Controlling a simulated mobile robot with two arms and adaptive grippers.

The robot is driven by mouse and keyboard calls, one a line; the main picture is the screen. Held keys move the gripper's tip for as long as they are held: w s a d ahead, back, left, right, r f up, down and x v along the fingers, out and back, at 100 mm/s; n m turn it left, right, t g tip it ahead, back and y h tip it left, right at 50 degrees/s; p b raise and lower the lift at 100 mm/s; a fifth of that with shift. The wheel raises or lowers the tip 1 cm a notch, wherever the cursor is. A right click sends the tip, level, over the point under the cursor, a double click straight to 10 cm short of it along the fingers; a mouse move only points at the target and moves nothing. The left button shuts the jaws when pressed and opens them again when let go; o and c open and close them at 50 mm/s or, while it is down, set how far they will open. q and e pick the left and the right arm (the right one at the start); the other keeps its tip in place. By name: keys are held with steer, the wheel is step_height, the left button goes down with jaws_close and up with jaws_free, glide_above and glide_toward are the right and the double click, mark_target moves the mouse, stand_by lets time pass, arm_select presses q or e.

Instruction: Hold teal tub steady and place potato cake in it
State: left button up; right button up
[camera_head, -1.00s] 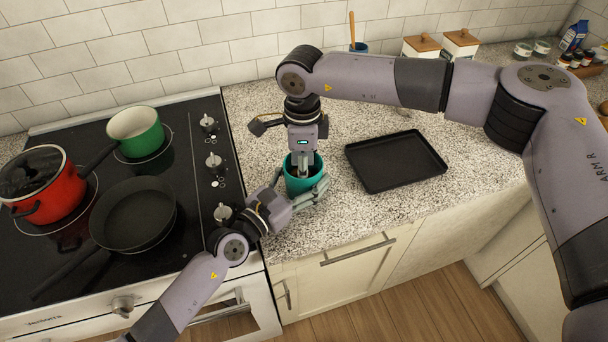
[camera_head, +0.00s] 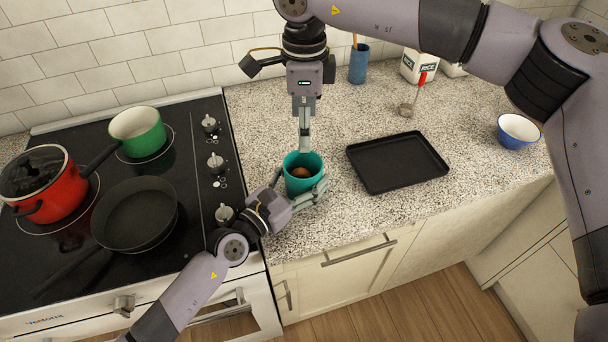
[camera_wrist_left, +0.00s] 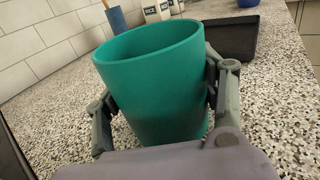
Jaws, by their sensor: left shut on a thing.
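The teal tub (camera_head: 290,185) stands upright on the counter right of the stove. My left gripper (camera_head: 308,192) is shut on the tub, its fingers on either side of the wall. The left wrist view shows the tub (camera_wrist_left: 155,90) between both fingers. A round brown piece, the potato cake (camera_head: 300,172), lies inside the tub, low down. My right gripper (camera_head: 304,145) points down just above the tub's far rim, clear of the cake. Its fingers are seen edge-on, so their opening cannot be told. The tub's inside is hidden in the left wrist view.
A black tray (camera_head: 397,162) lies right of the tub. A ladle (camera_head: 407,109) with a red handle, a blue bowl (camera_head: 518,131), a blue crock (camera_head: 358,63) and a rice canister (camera_head: 418,66) stand or lie farther off. The stove with pans (camera_head: 137,215) is on the left.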

arm_select(q)
steer(key=shift+s+f, duration=0.1)
steer(key=shift+f, duration=0.2)
steer(key=o, duration=0.9)
steer(key=shift+c, duration=0.2)
steer(key=o, duration=0.4)
steer(key=shift+r, duration=0.1)
steer(key=v, duration=1.2)
